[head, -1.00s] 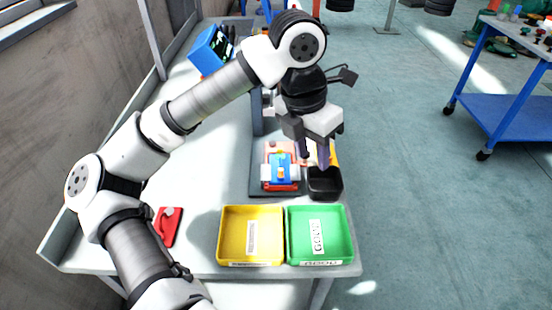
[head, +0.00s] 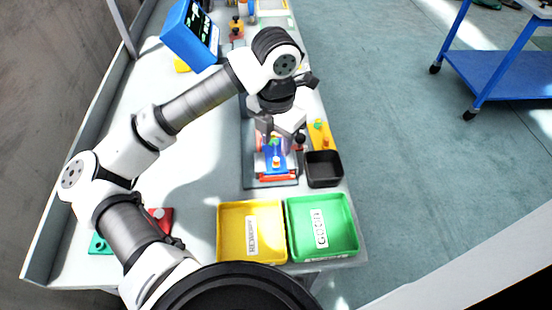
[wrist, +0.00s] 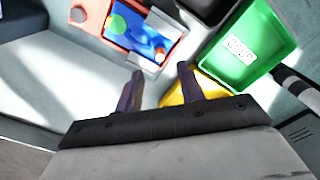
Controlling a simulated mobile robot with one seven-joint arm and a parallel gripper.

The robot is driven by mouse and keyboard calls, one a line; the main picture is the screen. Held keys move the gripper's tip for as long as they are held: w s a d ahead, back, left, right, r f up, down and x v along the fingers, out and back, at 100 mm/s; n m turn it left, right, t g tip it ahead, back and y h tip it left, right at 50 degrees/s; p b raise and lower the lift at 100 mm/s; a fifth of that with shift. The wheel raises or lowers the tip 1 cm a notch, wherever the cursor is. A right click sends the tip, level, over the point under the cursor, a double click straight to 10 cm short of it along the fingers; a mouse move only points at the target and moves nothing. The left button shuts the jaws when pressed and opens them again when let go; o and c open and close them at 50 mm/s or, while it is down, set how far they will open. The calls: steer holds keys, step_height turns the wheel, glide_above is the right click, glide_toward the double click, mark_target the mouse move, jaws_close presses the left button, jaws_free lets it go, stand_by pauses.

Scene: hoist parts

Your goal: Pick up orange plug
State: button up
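The orange plug (head: 276,160) is a small knob on a blue plate (head: 285,161) in a red fixture. In the wrist view the orange plug (wrist: 160,54) stands at the blue plate's corner, just beyond the fingertips, in line with the gap between them. My gripper (head: 282,138) is above the fixture. In the wrist view my gripper (wrist: 160,70) is open, with nothing between its two fingers. A green round part (wrist: 118,23) lies at the other end of the blue plate. The gripper partly hides the fixture in the head view.
A black bin (head: 323,170) stands right of the fixture. A yellow tray (head: 232,228) and a green tray (head: 340,238) stand in front. A yellow block (head: 321,140) with small plugs is behind the bin. A blue screen (head: 188,35) stands at the back left.

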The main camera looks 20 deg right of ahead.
mark_target(276, 159)
steer(key=shift+f+p, duration=1)
steer(key=shift+f, duration=1.8)
steer(key=shift+c, duration=0.3)
jaws_close()
